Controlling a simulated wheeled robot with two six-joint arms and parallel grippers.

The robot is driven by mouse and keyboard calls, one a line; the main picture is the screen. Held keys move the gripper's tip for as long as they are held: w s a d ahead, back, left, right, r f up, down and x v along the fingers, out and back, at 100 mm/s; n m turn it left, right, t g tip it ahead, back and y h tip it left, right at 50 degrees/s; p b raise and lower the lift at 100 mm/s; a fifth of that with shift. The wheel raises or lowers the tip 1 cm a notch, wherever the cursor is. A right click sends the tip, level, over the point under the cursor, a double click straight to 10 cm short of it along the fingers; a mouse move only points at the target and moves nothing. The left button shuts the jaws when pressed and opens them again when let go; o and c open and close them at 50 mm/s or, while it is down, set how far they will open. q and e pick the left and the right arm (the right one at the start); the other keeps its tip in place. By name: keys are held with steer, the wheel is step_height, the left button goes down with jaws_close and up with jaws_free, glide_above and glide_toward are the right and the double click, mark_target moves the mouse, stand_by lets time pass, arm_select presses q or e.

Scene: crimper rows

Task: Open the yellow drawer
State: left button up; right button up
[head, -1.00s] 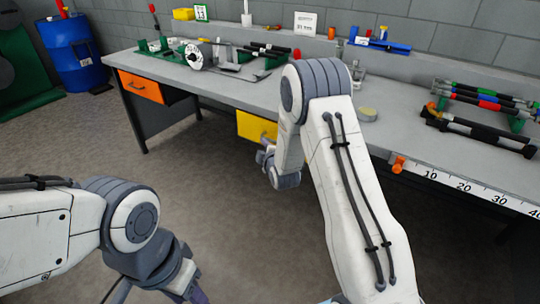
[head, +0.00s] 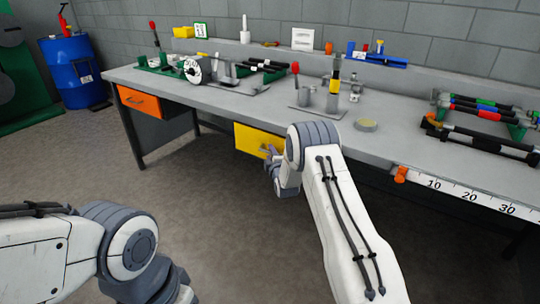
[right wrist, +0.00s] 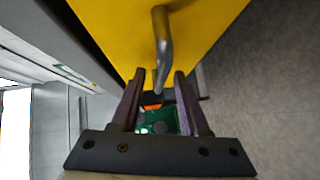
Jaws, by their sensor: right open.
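The yellow drawer (head: 248,138) hangs under the workbench top, left of my right forearm in the head view. Its front fills the top of the right wrist view (right wrist: 110,30). A bent grey handle (right wrist: 162,35) stands out from that front. My right gripper (head: 270,162) is at the drawer's front, partly hidden by its own arm. In the right wrist view its two fingers (right wrist: 160,74) are apart, with the handle lying between them. I cannot tell whether either finger touches it. The drawer looks shut. My left gripper is outside the head view; only its arm shows.
The grey workbench (head: 225,97) carries several tools and fixtures. An orange drawer (head: 140,102) is at its left end. A ruler strip (head: 470,195) and an orange knob (head: 401,175) line the front edge at right. The floor (head: 185,185) in front is clear.

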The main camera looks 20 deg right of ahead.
steer(key=shift+w, duration=0.35)
jaws_close()
steer(key=shift+s+f, duration=0.1)
stand_by(1.1)
